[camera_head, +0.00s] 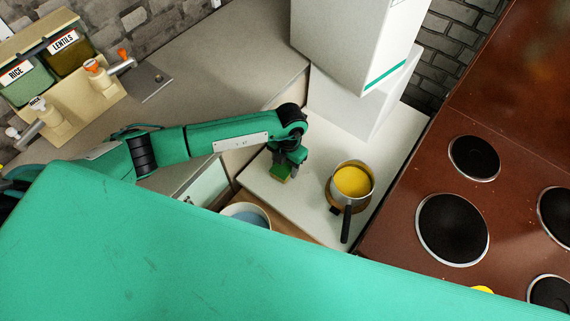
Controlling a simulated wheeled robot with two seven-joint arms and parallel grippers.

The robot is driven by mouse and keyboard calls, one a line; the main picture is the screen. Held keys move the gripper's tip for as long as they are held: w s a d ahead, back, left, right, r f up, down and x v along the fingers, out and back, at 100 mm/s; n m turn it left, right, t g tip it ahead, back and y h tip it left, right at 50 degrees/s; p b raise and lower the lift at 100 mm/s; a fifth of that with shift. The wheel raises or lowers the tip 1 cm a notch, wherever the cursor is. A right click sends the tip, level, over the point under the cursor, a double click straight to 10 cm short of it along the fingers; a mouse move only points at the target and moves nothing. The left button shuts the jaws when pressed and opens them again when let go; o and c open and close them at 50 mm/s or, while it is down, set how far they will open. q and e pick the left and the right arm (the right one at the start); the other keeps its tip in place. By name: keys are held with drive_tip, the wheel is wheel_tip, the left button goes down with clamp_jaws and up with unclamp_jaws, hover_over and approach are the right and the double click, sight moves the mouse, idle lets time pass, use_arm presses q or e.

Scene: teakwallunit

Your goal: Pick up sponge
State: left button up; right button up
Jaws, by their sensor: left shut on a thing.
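The sponge (281,173) is a small green and yellow block in the middle of the head view, at the left part of the white counter. My left gripper (284,163) comes down on it from above and is shut on it. The fingers hide part of the sponge. I cannot tell whether the sponge touches the counter or is just above it. My right gripper does not show.
A pot with yellow contents (352,181) stands right of the sponge, its dark handle toward me. White boxes (345,45) stand behind. A bowl (246,214) sits below left. A brown stovetop (400,230) is at right. Dispensers (75,100) stand at far left.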

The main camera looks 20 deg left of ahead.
sight(285, 164)
use_arm(q)
wheel_tip(285, 164, up, 20)
drive_tip(key=b, duration=0.4)
drive_tip(key=o, duration=0.3)
drive_tip(key=shift+c, duration=1.2)
